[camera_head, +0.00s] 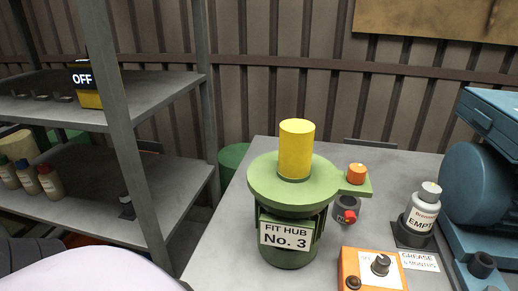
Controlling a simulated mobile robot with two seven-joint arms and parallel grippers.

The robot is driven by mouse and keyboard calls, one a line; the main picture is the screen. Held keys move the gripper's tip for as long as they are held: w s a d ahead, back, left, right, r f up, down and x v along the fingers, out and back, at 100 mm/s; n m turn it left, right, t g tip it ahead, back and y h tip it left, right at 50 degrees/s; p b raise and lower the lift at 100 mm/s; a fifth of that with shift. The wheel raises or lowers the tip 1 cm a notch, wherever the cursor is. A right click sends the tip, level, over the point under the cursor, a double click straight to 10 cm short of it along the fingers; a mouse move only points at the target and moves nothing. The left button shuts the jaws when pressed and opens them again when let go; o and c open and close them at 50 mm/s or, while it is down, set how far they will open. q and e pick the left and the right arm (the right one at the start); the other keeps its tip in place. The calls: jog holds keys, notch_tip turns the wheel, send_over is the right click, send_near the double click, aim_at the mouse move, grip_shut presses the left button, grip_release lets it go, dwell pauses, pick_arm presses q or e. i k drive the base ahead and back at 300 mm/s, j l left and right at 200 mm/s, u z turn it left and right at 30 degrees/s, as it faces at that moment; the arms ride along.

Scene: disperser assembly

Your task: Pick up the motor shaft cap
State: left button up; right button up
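I cannot tell for sure which part is the motor shaft cap. A yellow cylinder (296,149) stands upright on the round green top plate (262,190) of the stand labelled "FIT HUB No. 3" (288,240). A short orange cap (357,173) sits on the plate's right arm. A small grey part with a red knob (350,215) is below that arm. A blue motor (474,190) stands at the right edge. Neither of my grippers is in view.
The grey table (215,262) also holds a white bottle (424,208) marked "EMPTY" in a dark holder and an orange control box (372,268) with a black knob. A metal shelf (165,195) with small bottles stands at left. The table left of the hub is clear.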

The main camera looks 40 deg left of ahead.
aim_at(297, 136)
jog(key=j+u, duration=0.1)
jog(key=u, duration=0.95)
jog(key=l, duration=0.25)
jog(key=k+u, duration=0.05)
